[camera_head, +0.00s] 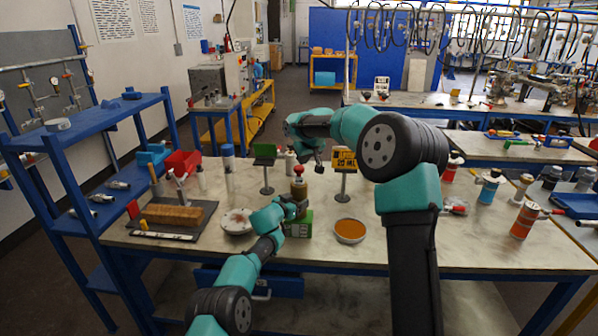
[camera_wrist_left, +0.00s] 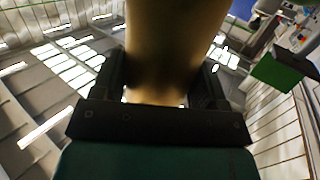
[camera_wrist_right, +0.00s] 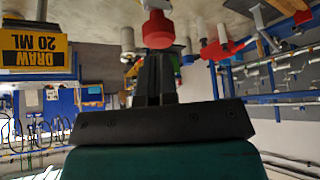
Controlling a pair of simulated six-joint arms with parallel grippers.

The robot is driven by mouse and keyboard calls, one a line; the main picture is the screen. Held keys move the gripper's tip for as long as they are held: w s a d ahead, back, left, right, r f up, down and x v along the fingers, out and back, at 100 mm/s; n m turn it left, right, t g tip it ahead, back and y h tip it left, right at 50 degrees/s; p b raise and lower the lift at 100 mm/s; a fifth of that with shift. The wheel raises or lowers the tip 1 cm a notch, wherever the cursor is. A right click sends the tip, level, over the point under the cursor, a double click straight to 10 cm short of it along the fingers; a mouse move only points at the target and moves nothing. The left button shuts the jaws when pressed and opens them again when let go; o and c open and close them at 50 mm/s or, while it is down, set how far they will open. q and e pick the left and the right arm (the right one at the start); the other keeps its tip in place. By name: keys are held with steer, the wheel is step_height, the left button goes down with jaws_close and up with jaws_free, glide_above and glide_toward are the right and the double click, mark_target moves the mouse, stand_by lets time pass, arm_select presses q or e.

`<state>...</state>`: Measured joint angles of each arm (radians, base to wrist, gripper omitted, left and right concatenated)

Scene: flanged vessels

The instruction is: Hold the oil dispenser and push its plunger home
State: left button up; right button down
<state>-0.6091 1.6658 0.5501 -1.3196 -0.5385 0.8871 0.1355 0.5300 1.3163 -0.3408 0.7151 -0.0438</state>
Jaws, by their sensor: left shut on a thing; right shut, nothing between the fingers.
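The oil dispenser (camera_head: 299,190) stands upright above a green block in the head view, its brown-amber body topped by a red plunger knob (camera_head: 298,170). My left gripper (camera_head: 296,208) is shut around the dispenser's body; in the left wrist view the body (camera_wrist_left: 165,50) fills the space between the fingers.
A yellow "DRAW 20 ML" sign (camera_head: 344,160) stands right of the dispenser. A bowl of orange liquid (camera_head: 349,230) is at front right, a white plate (camera_head: 237,221) at left. The green block (camera_head: 299,225) is below. A green sign (camera_head: 265,152) stands behind left.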

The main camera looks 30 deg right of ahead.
mark_target(299, 167)
steer(key=shift+x, duration=1.35)
steer(key=shift+f, duration=0.7)
steer(key=shift+r, duration=2.1)
